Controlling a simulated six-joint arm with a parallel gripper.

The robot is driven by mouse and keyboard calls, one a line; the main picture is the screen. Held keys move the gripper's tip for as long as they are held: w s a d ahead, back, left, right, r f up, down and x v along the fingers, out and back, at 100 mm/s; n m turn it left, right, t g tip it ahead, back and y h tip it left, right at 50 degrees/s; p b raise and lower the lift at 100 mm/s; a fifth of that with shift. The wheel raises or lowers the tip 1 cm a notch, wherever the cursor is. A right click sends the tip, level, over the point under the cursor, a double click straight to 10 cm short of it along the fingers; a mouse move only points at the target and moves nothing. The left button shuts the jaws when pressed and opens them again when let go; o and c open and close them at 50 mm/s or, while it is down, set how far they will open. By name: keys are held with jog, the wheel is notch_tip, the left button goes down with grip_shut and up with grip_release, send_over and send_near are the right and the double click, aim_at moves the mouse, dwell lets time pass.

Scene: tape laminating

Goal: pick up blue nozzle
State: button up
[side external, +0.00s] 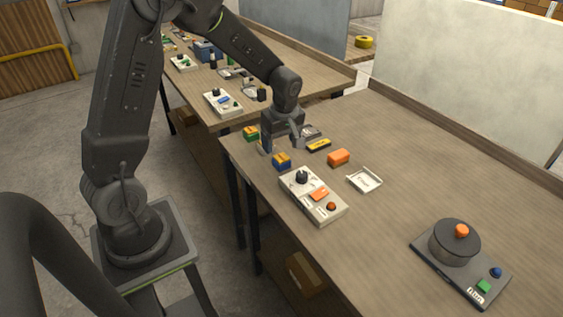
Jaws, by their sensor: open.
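A small blue block with a yellow top (281,162) sits on the near table, and it is the likeliest match for the blue nozzle; it is too small to tell its exact shape. My gripper (282,147) points down just above and behind this block in the side external view. Its jaws are open, and I see nothing held between them. From this angle I cannot tell the exact gap between the fingertips and the table.
A green-and-yellow block (251,133), a yellow-black piece (319,145) and an orange block (338,158) lie close around the gripper. A white control box (312,196) and white tray (364,180) stand nearer. A round pot device (455,243) is at right. The table's middle right is clear.

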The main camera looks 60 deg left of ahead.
aim_at(282, 157)
jog(key=f, duration=0.4)
jog(key=a+f, duration=0.1)
jog(key=f, duration=0.2)
jog(key=shift+w+f, duration=0.1)
jog(key=shift+w, duration=0.3)
jog(key=c, duration=1.1)
